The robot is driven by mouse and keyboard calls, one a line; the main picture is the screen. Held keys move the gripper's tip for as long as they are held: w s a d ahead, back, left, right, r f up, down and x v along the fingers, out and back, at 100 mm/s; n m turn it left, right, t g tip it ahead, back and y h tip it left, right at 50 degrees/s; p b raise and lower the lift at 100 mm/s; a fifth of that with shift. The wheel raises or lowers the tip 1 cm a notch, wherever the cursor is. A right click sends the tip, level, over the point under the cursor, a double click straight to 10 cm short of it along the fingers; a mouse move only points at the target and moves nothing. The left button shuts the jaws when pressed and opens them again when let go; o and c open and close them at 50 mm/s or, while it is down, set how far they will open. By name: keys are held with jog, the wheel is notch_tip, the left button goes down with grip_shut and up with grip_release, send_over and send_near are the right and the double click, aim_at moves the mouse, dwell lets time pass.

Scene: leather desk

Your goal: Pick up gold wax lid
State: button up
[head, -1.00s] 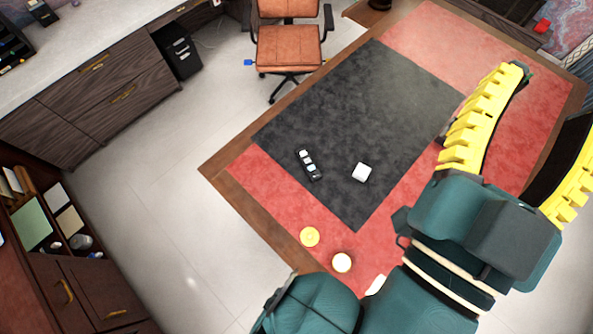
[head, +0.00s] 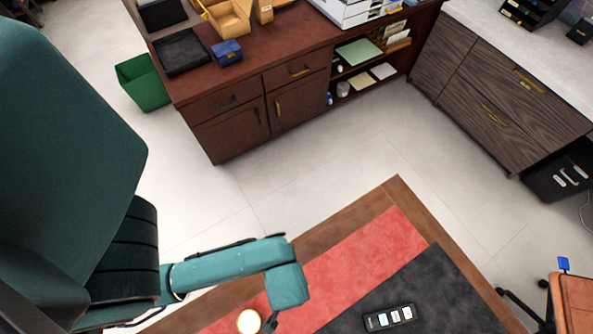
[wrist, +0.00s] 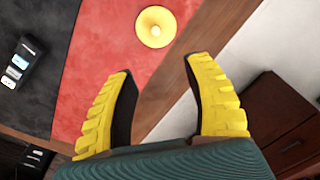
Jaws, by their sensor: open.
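The gold wax lid (wrist: 155,27) shows in the wrist view as a round gold disc with a pale bright centre. It lies on red leather near the desk's wooden edge. My gripper (wrist: 158,65) is open, its two yellow toothed fingers spread apart with nothing between them. The lid lies beyond the fingertips, roughly in line with the gap, and does not appear to be touched.
A black device with pale keys (head: 390,318) lies on the dark desk mat (head: 440,285). A wooden border (head: 350,215) edges the red leather. Open floor separates the desk from a brown cabinet (head: 240,135) and a green bin (head: 143,83).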

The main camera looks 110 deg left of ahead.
notch_tip(320, 180, down, 11)
jog(key=shift+w+r+b, duration=0.1)
jog(key=shift+w+b, duration=0.05)
jog(key=shift+b, duration=1)
jog(key=f, duration=0.3)
jog(key=f+b, duration=0.1)
jog(key=f, duration=0.1)
jog(key=shift+w+d+f, duration=0.15)
jog(key=shift+d+f, duration=0.1)
jog(key=shift+c, duration=0.5)
grip_shut()
